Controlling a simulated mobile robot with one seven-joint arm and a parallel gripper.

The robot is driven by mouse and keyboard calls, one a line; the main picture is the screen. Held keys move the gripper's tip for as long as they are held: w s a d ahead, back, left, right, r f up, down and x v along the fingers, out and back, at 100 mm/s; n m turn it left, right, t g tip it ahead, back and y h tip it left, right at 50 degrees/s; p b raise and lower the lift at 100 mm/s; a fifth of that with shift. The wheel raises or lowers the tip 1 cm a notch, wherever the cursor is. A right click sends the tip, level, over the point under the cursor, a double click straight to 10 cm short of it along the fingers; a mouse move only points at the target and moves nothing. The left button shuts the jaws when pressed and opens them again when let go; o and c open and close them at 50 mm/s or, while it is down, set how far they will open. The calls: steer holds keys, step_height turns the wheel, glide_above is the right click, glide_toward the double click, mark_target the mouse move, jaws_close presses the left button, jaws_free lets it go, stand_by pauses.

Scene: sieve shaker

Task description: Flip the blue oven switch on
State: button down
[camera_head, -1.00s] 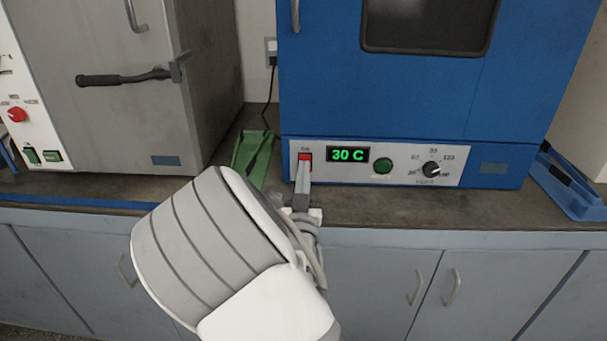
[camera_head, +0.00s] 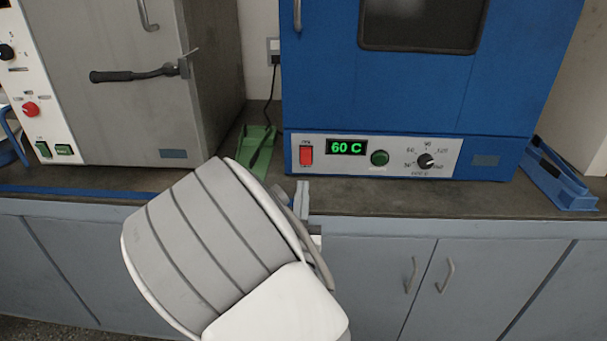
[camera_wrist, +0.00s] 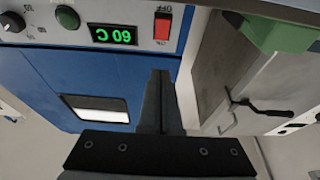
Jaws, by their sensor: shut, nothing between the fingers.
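The blue oven (camera_head: 330,75) stands on the counter with a white control panel along its bottom. Its red rocker switch (camera_head: 306,156) is at the panel's left end, beside a green display (camera_head: 346,147) that is lit and reads 60 C. In the wrist view the same switch (camera_wrist: 162,27) shows upside down, ahead of the fingertips. My gripper (camera_head: 302,187) is shut and empty, below and in front of the switch, apart from it. In the wrist view its closed fingers (camera_wrist: 160,78) point toward the panel.
A green button (camera_head: 380,158) and a black knob (camera_head: 426,161) sit right of the display. A grey oven (camera_head: 120,110) with a long handle stands at left. A green dustpan-like item (camera_head: 250,150) lies between the ovens; a blue one (camera_head: 560,180) lies at right.

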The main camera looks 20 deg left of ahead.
steer(key=shift+r+v, duration=0.15)
steer(key=shift+v, duration=0.55)
steer(key=shift+r+v, duration=0.15)
steer(key=shift+v, duration=0.55)
